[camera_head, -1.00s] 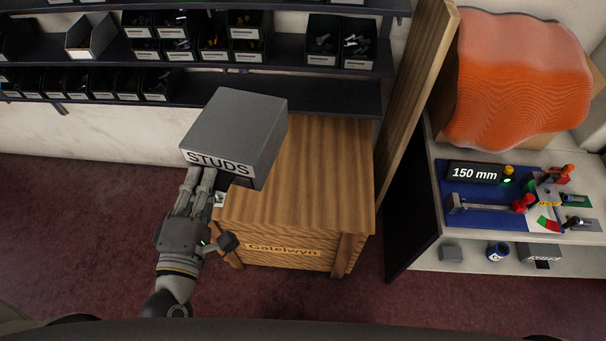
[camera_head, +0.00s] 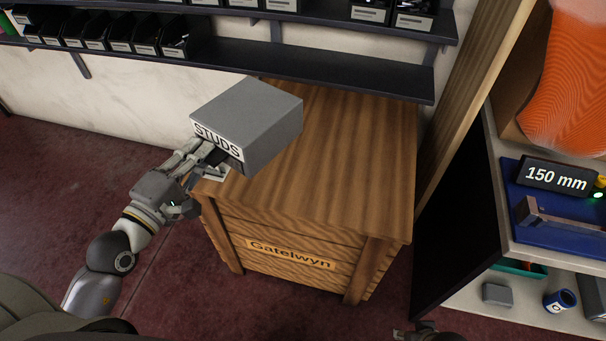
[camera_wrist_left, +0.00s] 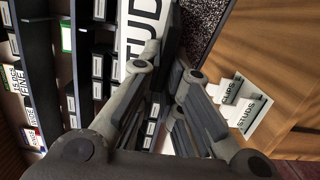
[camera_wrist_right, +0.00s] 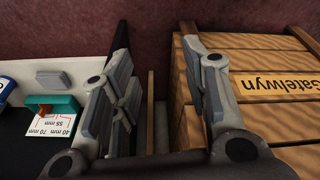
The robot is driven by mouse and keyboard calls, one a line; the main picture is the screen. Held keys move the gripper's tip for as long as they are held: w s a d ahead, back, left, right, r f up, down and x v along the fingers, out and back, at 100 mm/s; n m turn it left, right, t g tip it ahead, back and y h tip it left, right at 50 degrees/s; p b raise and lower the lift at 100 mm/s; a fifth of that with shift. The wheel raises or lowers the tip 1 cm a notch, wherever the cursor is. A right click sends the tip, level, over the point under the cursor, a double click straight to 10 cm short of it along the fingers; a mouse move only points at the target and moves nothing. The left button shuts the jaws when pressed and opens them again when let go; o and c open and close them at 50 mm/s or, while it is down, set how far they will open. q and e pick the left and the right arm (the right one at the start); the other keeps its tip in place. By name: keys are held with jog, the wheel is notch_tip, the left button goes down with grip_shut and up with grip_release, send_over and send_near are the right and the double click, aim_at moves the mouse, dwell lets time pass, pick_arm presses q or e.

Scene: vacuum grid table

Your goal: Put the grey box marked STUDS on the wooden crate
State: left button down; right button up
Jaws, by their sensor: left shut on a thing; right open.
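The grey box marked STUDS (camera_head: 255,115) is over the back left part of the wooden crate (camera_head: 345,150), whose front reads Gatelwyn. I cannot tell whether its underside touches the crate top. My left gripper (camera_head: 205,153) is shut on the box at its labelled side. In the left wrist view, the box's label (camera_wrist_left: 140,30) shows beyond the fingers (camera_wrist_left: 160,75). My right gripper (camera_wrist_right: 155,70) is open and empty, with the crate (camera_wrist_right: 185,120) to its right in that view; only a bit shows at the head view's bottom edge.
A dark shelf (camera_head: 320,68) with bins above runs behind the crate. A wooden post (camera_head: 470,110) and a bench (camera_head: 520,235) stand right. The crate top's right side is clear.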

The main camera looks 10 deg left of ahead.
jog(key=b+v, duration=0.5)
jog(key=b, duration=0.2)
pick_arm(q)
jog(key=shift+h, duration=0.3)
jog(key=w+d+f, duration=0.1)
jog(key=w+f, duration=0.3)
jog(key=w+d+f+b, duration=0.1)
jog(key=w+f, duration=0.3)
jog(key=w, duration=0.1)
jog(key=w+d+f, duration=0.2)
jog(key=w+f, duration=0.2)
jog(key=shift+w+f, duration=0.2)
jog(key=shift+f, duration=0.15)
jog(key=shift+w+d+f+b, duration=0.1)
jog(key=shift+d+f+b, duration=0.1)
jog(key=shift+b, duration=0.15)
jog(key=f+b, duration=0.1)
jog(key=f, duration=0.2)
jog(key=shift+w+f, duration=0.15)
jog(key=shift+w, duration=0.05)
pick_arm(e)
jog(key=w+a+r+t+y, duration=0.1)
jog(key=w+a+r+t, duration=0.1)
jog(key=w+t, duration=0.3)
jog(key=w, duration=0.4)
jog(key=shift+w+a+r+t, duration=0.2)
jog(key=shift+a+t, duration=0.15)
jog(key=shift+t, duration=0.05)
pick_arm(q)
jog(key=shift+f, duration=0.1)
